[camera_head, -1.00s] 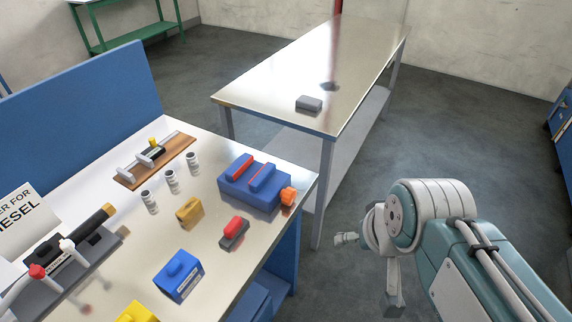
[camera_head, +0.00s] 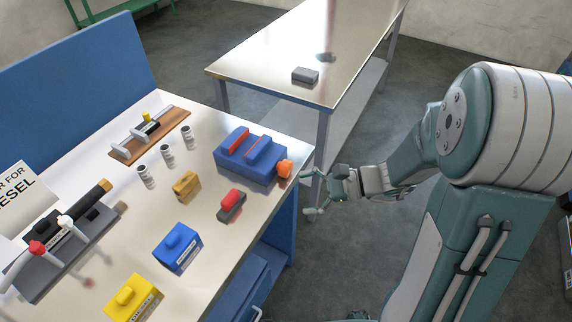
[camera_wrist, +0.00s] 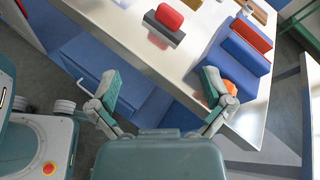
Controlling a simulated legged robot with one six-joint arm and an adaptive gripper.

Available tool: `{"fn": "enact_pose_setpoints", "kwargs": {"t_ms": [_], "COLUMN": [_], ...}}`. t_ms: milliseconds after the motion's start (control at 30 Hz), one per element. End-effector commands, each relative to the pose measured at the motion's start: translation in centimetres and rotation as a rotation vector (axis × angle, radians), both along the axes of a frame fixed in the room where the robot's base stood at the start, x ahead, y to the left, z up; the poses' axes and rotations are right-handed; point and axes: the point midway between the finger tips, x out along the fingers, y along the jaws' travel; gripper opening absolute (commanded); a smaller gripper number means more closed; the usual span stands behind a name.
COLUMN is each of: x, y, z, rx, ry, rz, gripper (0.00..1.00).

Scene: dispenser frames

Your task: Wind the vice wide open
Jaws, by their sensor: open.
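The blue vice (camera_head: 240,172) with red-lined jaws sits at the right corner of the near bench. The gap between its jaws looks narrow. Its orange knob (camera_head: 285,168) sticks out on the right side. My gripper (camera_head: 309,194) is open and empty, just off the bench edge, to the right of and slightly below the knob in the head view. In the wrist view the vice (camera_wrist: 233,58) is at upper right. There the right finger of my gripper (camera_wrist: 160,84) overlaps the orange knob (camera_wrist: 229,87); I cannot tell whether they touch.
A red-and-grey block (camera_head: 231,204), a tan block (camera_head: 186,186), a blue box (camera_head: 178,248) and a yellow box (camera_head: 131,299) stand on the bench. White canisters (camera_head: 167,160) are behind. A second table (camera_head: 290,56) stands beyond, with open floor between.

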Motion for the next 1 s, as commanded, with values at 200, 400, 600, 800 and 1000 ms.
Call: {"fn": "enact_pose_setpoints", "kwargs": {"t_ms": [200, 400, 600, 800, 1000], "x": [4.5, 7.0, 7.7, 9.3, 11.3], "y": [-2.8, -5.5, -5.8, -3.2, -0.1], "z": [-3.8, -6.7, -7.4, -7.3, -7.3], "rx": [0.255, 0.401, 0.434, 0.431, 0.429], "ry": [0.157, 0.229, 0.242, 0.242, 0.240], "rz": [-0.279, -0.473, -0.516, -0.510, -0.509], "gripper": [1.00, 1.00, 1.00, 1.00, 1.00]}}
